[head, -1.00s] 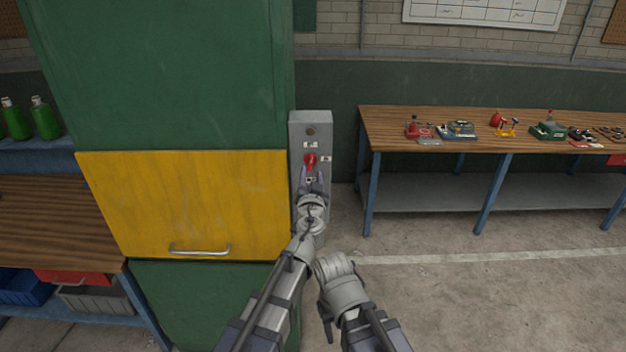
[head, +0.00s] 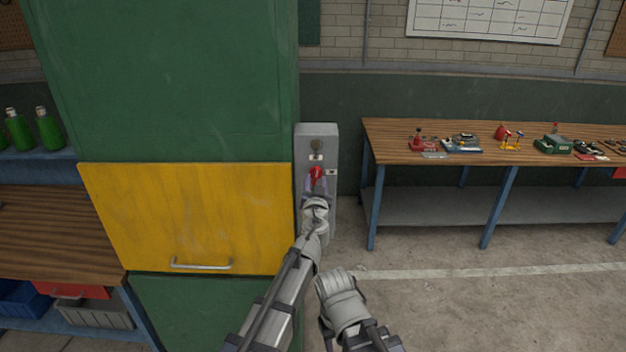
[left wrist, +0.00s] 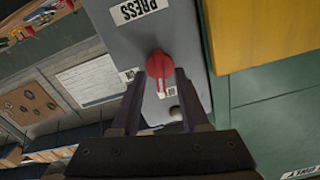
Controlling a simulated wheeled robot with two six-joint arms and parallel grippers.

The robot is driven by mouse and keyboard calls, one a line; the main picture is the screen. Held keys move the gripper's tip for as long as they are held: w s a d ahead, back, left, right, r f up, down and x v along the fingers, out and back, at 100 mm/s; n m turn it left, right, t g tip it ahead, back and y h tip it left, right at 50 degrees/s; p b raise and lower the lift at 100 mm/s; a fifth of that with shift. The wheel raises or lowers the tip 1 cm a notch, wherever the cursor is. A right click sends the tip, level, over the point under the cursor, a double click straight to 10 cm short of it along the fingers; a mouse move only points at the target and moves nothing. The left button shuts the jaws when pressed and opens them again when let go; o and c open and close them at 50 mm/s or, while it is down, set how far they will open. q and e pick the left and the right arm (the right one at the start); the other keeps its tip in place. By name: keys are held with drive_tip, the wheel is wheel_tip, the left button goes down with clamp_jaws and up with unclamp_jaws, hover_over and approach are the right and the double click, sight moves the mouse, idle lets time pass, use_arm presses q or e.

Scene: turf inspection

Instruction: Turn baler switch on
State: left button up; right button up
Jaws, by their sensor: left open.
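The baler switch is a red rotary knob (head: 316,173) on a grey control box (head: 328,134) mounted at the right side of the green and yellow machine. In the left wrist view, the red knob (left wrist: 160,66) shows a raised grip and sits between the fingertips of my left gripper (left wrist: 157,80). My left gripper (head: 317,184) is open, its fingers on either side of the knob; I cannot tell whether they touch it. My right gripper (head: 342,298) is low, right of the left arm, away from the box; its fingers are not clear.
A yellow panel with a handle (head: 190,215) is left of the box. A workbench (head: 385,160) with small tools stands to the right. Open floor lies right of my arms.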

use_arm(q)
drive_tip(key=shift+w, duration=0.55)
drive_tip(key=shift+s, duration=0.1)
clamp_jaws()
